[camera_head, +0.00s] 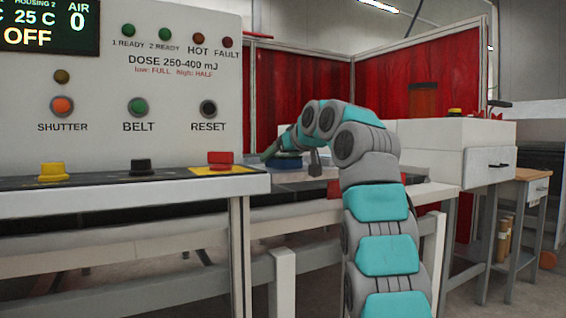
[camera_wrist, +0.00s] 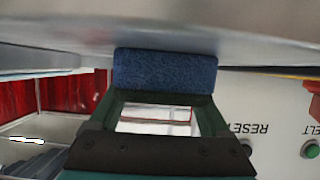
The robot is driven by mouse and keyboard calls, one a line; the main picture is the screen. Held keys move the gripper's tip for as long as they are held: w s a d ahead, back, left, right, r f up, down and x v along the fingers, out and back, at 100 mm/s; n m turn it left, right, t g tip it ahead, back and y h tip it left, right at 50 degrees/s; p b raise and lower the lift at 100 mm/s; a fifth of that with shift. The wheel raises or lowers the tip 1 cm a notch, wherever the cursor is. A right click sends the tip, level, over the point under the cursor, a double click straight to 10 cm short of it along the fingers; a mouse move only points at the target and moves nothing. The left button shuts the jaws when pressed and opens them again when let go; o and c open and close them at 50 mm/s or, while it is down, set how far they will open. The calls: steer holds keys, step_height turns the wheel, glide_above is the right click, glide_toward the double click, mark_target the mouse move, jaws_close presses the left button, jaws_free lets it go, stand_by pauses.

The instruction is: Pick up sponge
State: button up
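The sponge (camera_wrist: 166,71) is a dark blue, rough block. In the wrist view it lies across the ends of my gripper's fingers, against a grey surface. That view is upside down. My gripper (camera_wrist: 162,98) has dark green fingers that stand apart with a see-through gap between them. The sponge is just beyond this gap, and I cannot tell whether the fingers touch it. In the head view my gripper (camera_head: 270,152) reaches down to the left over the bench behind the control panel. A dark blue object (camera_head: 289,161) shows just below it; it may be the sponge.
The control panel (camera_head: 130,90) with several buttons stands at the left, close beside my gripper. Its front ledge carries a red knob (camera_head: 220,159). A white cabinet (camera_head: 480,160) stands at the right. Red curtains (camera_head: 300,85) close off the back.

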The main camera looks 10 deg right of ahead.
steer(key=c, duration=0.8)
steer(key=shift+o, duration=0.2)
steer(key=shift+r, duration=0.15)
